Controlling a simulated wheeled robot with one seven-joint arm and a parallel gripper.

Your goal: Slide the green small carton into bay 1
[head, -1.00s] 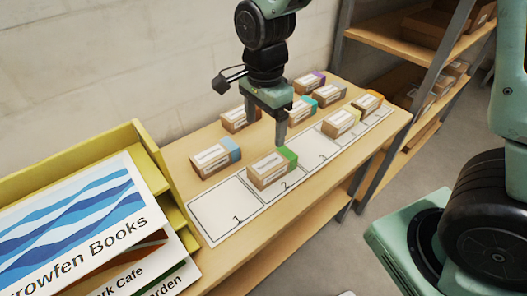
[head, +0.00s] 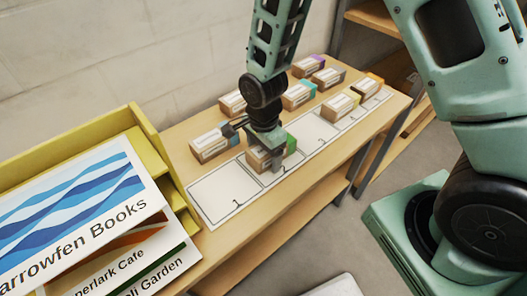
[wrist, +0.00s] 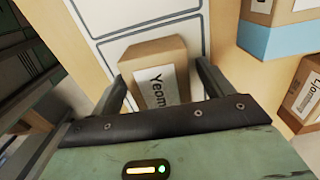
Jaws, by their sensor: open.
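The green small carton (head: 291,144) is a brown box with a green end and a white label, sitting on the bay 2 area of the white numbered strip. My gripper (head: 266,150) is down over it and hides part of it. In the wrist view, the open fingers of my gripper (wrist: 161,75) are on either side of a brown carton (wrist: 150,52) with a white label; I cannot tell whether they touch it. Bay 1 (head: 222,190) is the empty outlined space at the strip's near-left end.
A blue-ended carton (head: 212,142) stands close behind the strip, left of my gripper. Several other cartons stand further along the table (head: 188,137), one with a yellow end (head: 341,105) on the strip. A yellow rack with signs (head: 150,150) stands at the left.

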